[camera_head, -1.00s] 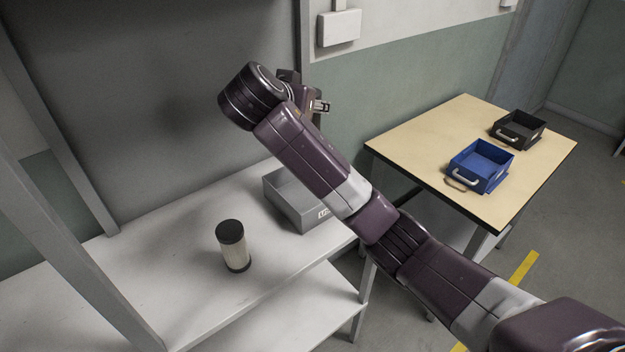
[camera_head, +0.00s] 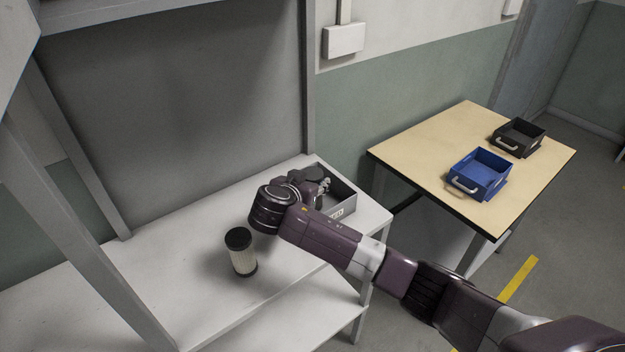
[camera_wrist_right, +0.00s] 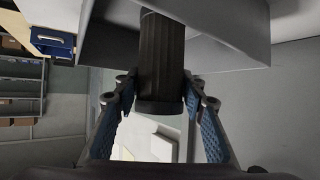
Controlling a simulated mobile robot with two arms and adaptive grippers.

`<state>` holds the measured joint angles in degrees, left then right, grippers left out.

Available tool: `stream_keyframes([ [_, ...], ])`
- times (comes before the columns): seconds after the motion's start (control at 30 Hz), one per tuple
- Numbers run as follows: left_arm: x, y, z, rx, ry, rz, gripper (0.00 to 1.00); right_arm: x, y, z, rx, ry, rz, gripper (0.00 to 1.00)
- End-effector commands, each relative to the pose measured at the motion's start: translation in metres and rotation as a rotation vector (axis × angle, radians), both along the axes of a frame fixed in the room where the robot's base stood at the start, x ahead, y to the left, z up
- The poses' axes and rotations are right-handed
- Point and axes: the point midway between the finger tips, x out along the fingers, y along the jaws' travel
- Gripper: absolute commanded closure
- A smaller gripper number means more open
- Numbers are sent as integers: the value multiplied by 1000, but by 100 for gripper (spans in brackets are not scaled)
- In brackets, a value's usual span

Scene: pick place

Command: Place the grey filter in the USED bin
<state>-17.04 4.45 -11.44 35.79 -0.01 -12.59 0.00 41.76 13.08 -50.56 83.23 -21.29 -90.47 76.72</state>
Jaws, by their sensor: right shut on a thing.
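A dark grey ribbed cylinder, the grey filter (camera_wrist_right: 162,60), is held between the fingers of my right gripper (camera_wrist_right: 158,88) in the right wrist view. In the head view my right gripper (camera_head: 322,184) is at the grey bin (camera_head: 344,211) on the white shelf, and my wrist hides the filter and part of the bin. In the wrist view the filter's far end overlaps the grey bin (camera_wrist_right: 232,30); I cannot tell whether it touches the floor of the bin. The label on the bin's front is too small to read. My left gripper is not in view.
A pale filter with dark caps (camera_head: 242,255) stands upright on the white shelf (camera_head: 190,300), close to my right wrist. A wooden table (camera_head: 420,150) at the right carries a blue bin (camera_head: 480,175) and a black bin (camera_head: 518,138). A grey post (camera_head: 85,235) rises at left.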

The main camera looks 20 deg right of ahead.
Motion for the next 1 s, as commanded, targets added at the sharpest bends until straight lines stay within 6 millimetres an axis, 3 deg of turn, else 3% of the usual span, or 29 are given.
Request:
stream_keyframes([
  [0.4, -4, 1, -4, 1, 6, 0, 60, 0, 0, -7, 0, -2, 0, 90],
  [0.43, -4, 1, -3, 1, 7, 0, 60, 0, 0, -6, 0, 0, 1, 60],
  [0.57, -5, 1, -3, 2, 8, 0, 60, 0, 0, -6, 0, 0, 0, 45],
  [1.0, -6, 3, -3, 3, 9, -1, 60, -4, 5, 0, 2, -2, 3, 44],
])
